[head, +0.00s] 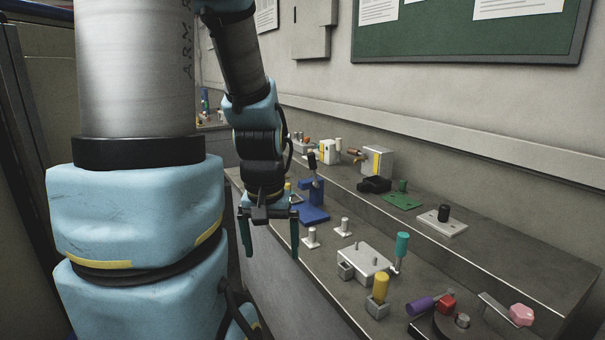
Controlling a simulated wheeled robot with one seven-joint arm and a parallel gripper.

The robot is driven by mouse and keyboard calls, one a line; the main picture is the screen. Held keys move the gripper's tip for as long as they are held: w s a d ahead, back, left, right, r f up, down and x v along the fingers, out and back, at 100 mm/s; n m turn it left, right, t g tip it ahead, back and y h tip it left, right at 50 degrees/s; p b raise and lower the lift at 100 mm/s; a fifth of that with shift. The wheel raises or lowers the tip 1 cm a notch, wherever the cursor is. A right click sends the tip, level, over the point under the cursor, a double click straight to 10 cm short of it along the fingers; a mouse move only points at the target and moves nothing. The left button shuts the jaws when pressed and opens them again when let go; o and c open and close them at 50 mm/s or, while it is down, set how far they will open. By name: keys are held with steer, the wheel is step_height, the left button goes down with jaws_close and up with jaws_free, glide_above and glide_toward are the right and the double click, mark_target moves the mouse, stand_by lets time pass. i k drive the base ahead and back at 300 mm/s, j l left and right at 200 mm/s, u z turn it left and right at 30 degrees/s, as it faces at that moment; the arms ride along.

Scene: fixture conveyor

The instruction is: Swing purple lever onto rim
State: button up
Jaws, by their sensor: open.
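The purple lever (420,306) lies at the lower right of the head view. Its purple grip points left, and its other end is close to a red block (446,304). A dark round rim (432,327) shows below and beside it, cut off by the bottom edge of the picture. I cannot tell whether the lever touches the rim. My gripper (269,238) hangs pointing down at the left of the bench, its two green fingers apart and empty. It is well to the left of the lever and farther back.
A yellow cylinder (381,287) in a grey socket, a teal-handled lever (402,245) and a pink knob (521,314) stand near the purple lever. A grey block (362,262), white pegs (345,226) and a blue fixture (310,214) lie nearer my gripper. A raised ledge (500,245) runs behind.

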mark_target(422, 305)
steer(key=z, duration=1.05)
steer(key=i+j+u, duration=0.25)
steer(key=u, duration=0.2)
steer(key=i+j+u, duration=0.3)
steer(key=u, duration=0.2)
